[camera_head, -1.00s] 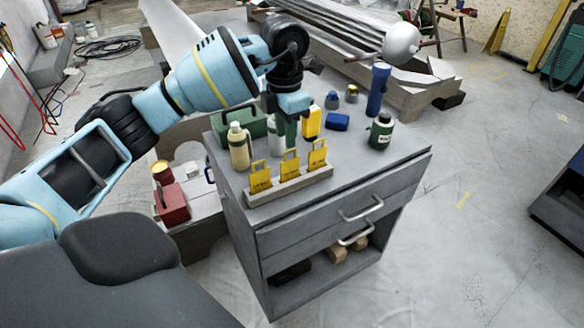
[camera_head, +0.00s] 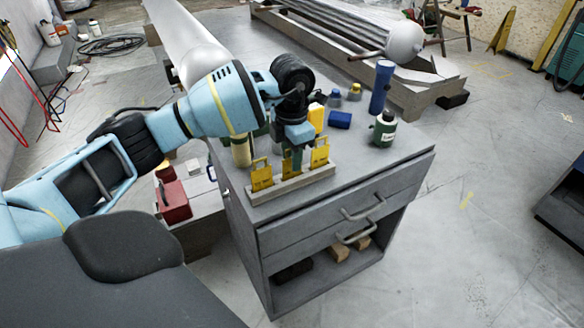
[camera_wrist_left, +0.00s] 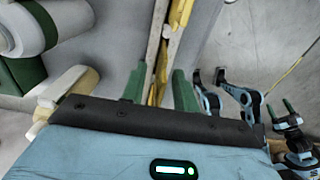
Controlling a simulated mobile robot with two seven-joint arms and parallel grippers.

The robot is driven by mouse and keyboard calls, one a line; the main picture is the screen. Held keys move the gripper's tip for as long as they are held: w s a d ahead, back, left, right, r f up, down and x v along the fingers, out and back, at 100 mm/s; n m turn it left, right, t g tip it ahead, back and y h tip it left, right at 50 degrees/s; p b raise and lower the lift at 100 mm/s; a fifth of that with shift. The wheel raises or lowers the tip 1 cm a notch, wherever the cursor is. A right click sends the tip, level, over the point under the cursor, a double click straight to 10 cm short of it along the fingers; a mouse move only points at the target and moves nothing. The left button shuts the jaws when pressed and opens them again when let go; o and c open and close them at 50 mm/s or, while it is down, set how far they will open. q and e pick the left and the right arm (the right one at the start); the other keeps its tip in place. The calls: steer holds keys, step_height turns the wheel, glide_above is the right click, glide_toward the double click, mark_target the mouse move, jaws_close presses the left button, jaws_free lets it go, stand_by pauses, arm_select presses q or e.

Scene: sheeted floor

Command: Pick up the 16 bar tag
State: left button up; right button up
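A grey rack (camera_head: 292,187) near the cabinet top's front left edge holds upright yellow tags. The left tag (camera_head: 261,176) and right tag (camera_head: 319,154) show; the middle one is mostly hidden behind my left gripper (camera_head: 293,158). The lettering is too small to read. My left gripper points down at the middle of the rack. In the left wrist view its two green fingers (camera_wrist_left: 159,86) are apart, with a yellow tag edge (camera_wrist_left: 154,92) between them. Another yellow tag (camera_wrist_left: 181,14) is farther up. My right gripper (camera_wrist_left: 280,108) appears small at the right, its green fingers apart.
Behind the rack stand a cream bottle (camera_head: 241,150), a yellow item (camera_head: 316,117), a blue box (camera_head: 340,120), a blue cylinder (camera_head: 380,87) and a dark green bottle (camera_head: 385,128). The cabinet top (camera_head: 365,160) is clear right of the rack.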

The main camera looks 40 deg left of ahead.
arm_select(q)
jaws_close()
steer(key=shift+r, duration=0.15)
steer(key=shift+r, duration=0.55)
step_height(320, 180, up, 2)
steer(key=shift+r, duration=0.2)
steer(key=s+d+r, duration=0.1)
steer(key=s+d, duration=0.9)
steer(key=s, duration=0.2)
steer(key=shift+s+r+p, duration=0.15)
steer(key=shift+s+p, duration=0.15)
steer(key=shift+s, duration=0.05)
